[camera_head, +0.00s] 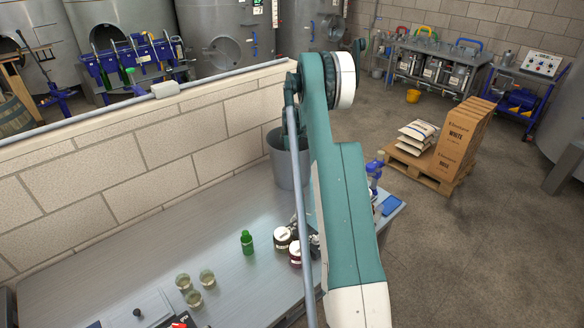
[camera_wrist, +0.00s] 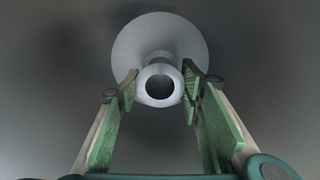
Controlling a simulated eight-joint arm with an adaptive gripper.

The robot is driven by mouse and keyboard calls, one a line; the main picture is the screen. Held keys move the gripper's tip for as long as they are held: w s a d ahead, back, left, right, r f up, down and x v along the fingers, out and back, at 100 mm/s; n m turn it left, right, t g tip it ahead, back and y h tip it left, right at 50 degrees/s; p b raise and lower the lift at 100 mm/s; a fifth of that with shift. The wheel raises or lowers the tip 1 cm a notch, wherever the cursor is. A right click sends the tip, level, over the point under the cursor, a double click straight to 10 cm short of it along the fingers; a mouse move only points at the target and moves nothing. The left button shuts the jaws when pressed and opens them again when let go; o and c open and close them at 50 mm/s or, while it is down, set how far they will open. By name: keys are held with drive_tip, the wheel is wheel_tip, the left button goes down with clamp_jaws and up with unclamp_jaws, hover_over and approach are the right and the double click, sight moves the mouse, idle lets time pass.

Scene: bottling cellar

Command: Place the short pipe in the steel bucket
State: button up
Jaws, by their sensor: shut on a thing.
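In the wrist view, my gripper (camera_wrist: 160,87) has its two green-padded fingers on either side of the short pipe (camera_wrist: 160,68). The pipe is pale grey, with its round open end facing the camera and a wide disc-like flange beyond. The fingers are shut on it near the open end. The steel bucket (camera_head: 284,165) stands upright at the back of the bench in the head view, partly covered by my arm. My gripper and the pipe are hidden in that view. The wrist view background is plain blurred grey, so I cannot tell where the pipe is relative to the bucket.
On the bench (camera_head: 125,245) stand a green bottle (camera_head: 247,242), several glasses (camera_head: 207,277) and dark jars with white lids (camera_head: 282,237). A block wall (camera_head: 160,145) runs behind. A pallet (camera_head: 408,165) with boxes stands right on the floor.

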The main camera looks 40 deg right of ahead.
drive_tip(key=shift+f, duration=0.2)
drive_tip(key=o, duration=1.1)
drive_tip(key=shift+r, duration=0.2)
wheel_tip(320, 180, up, 12)
idle(0.5)
